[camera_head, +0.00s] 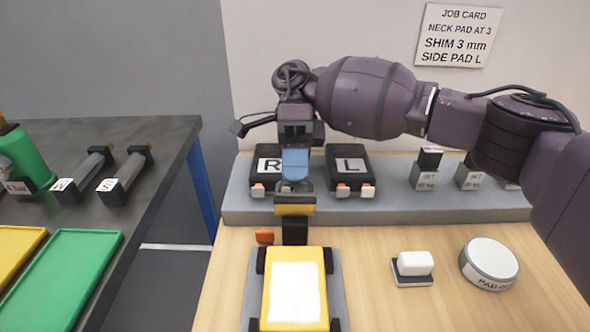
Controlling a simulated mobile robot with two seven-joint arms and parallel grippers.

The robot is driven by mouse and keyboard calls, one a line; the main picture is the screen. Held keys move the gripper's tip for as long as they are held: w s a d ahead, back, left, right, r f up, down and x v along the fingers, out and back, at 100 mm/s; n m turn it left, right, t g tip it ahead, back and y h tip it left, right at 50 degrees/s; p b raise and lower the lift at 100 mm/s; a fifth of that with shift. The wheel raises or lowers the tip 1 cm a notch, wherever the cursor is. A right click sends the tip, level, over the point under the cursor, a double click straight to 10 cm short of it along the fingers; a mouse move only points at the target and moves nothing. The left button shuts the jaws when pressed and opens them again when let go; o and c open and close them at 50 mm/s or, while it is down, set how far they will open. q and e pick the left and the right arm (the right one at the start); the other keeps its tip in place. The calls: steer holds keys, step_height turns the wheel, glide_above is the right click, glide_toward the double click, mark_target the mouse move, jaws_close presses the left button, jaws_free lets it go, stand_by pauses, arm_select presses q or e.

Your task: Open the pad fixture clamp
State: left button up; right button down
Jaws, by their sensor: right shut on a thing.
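The yellow pad fixture (268,300), with a white pad-like top (295,292) and black corner pieces, sits on a grey plate at the bottom centre of the head view. Behind it stands the clamp lever, a black upright with a yellow-and-black top (295,208). My right gripper (294,186) points down at the lever's top and is shut on it, as far as I can see. Its fingertips partly hide the contact. The lever looks upright. My left gripper is not in view.
Black boxes marked R (262,182) and L (350,178) stand on a grey shelf close beside my gripper. Small grey blocks (424,178) stand further right. A white block (414,263) and a round pad tin (489,264) lie on the wooden table. A dark bench with trays (65,270) is left.

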steer(key=shift+f, duration=0.15)
stand_by(0.3)
steer(key=c, duration=1.2)
jaws_free()
